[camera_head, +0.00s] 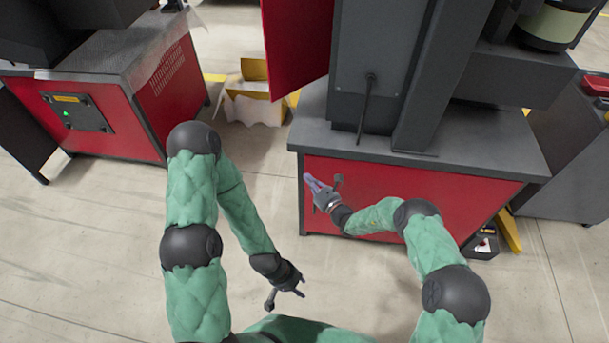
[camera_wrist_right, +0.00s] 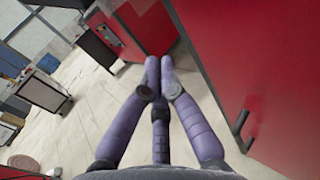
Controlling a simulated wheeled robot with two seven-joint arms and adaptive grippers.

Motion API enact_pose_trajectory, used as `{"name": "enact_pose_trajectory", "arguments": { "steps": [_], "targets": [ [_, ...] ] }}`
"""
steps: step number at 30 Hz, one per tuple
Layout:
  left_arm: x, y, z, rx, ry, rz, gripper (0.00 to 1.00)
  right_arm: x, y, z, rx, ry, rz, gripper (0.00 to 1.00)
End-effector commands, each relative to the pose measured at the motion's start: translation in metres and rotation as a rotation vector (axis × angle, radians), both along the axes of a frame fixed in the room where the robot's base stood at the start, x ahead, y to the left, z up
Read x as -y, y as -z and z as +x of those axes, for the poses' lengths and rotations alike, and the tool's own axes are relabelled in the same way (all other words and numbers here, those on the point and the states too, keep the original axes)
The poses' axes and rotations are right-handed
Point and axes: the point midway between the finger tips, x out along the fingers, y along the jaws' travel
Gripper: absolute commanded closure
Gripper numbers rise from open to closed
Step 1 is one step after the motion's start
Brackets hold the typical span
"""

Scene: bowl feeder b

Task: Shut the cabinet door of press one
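A grey press with a red base stands right of centre in the head view. Its red front (camera_head: 430,190) looks about flush with the base; I cannot tell whether it is fully shut. In the right wrist view a red door panel (camera_wrist_right: 265,60) with a black bar handle (camera_wrist_right: 241,122) fills the right side. My right gripper (camera_head: 309,180) is near the left end of the red front, its purple fingers drawn together and empty. Its fingertips (camera_wrist_right: 158,65) show left of the panel's edge; contact is unclear. My left gripper (camera_head: 301,287) hangs low over bare floor, fingers too small to judge.
A red upper panel (camera_head: 293,40) juts out left of the press's grey column. Another red machine (camera_head: 95,120) stands at the left. A yellow box (camera_head: 254,95) lies between them. A dark bin (camera_head: 482,244) sits by the base's right end. The floor in front is clear.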

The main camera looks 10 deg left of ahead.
Motion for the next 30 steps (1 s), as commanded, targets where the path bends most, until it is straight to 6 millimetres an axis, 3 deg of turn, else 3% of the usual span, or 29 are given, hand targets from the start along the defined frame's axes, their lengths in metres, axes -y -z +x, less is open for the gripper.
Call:
{"name": "enact_pose_trajectory", "arguments": {
  "steps": [13,30],
  "targets": [
    [0.0,-0.03,0.001,0.004,0.0,0.001,0.6,0.002,-0.001,-0.078,-0.005,-0.007,0.0,1.0],
    [0.0,-0.032,0.002,0.004,0.0,0.001,0.6,0.001,0.005,-0.101,-0.015,-0.05,-0.021,1.0]
  ]
}}
